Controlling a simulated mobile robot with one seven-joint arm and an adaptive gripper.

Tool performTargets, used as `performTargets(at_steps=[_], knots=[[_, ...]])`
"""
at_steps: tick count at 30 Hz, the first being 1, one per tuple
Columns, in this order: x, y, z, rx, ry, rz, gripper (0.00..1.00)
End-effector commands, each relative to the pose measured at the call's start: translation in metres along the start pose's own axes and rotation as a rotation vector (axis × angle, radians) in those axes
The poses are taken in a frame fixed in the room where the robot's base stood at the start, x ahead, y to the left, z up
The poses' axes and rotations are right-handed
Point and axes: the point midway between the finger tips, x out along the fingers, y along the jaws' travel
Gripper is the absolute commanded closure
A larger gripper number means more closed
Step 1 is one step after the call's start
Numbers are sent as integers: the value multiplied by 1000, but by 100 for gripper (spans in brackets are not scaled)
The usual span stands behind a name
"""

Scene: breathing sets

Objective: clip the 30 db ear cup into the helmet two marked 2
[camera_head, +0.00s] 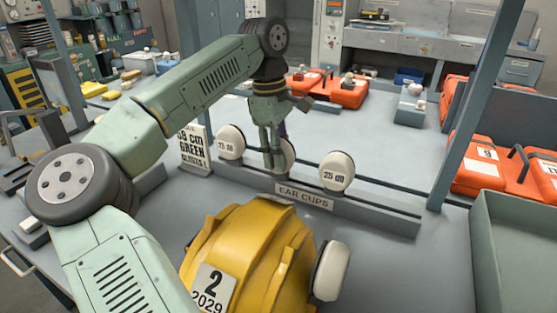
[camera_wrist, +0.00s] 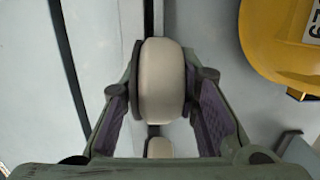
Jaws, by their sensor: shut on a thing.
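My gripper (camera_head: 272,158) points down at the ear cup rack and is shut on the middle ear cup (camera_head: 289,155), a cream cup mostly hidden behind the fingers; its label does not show. In the wrist view this ear cup (camera_wrist: 163,80) sits between the two fingers. The yellow helmet marked 2 (camera_head: 258,250) stands in front of the rack, with a white ear cup (camera_head: 331,271) on its right side. Its left side is largely hidden. The helmet also shows at the right of the wrist view (camera_wrist: 285,45).
The rack labelled EAR CUPS (camera_head: 365,212) also holds a left ear cup (camera_head: 230,142), label unclear, and a right one reading 25 (camera_head: 336,172). A sign (camera_head: 195,148) stands at its left. A grey-green bin (camera_head: 515,245) and orange cases (camera_head: 480,168) lie right, beside a post (camera_head: 478,100).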

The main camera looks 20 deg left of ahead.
Motion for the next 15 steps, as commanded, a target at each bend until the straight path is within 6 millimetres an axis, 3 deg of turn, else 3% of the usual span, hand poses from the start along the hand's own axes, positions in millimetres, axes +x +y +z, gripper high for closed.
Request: performTargets(at_steps=[9, 15], knots=[[0, 0, 0, 0, 0, 0, 99], [0, 0, 0, 0, 0, 0, 100]])
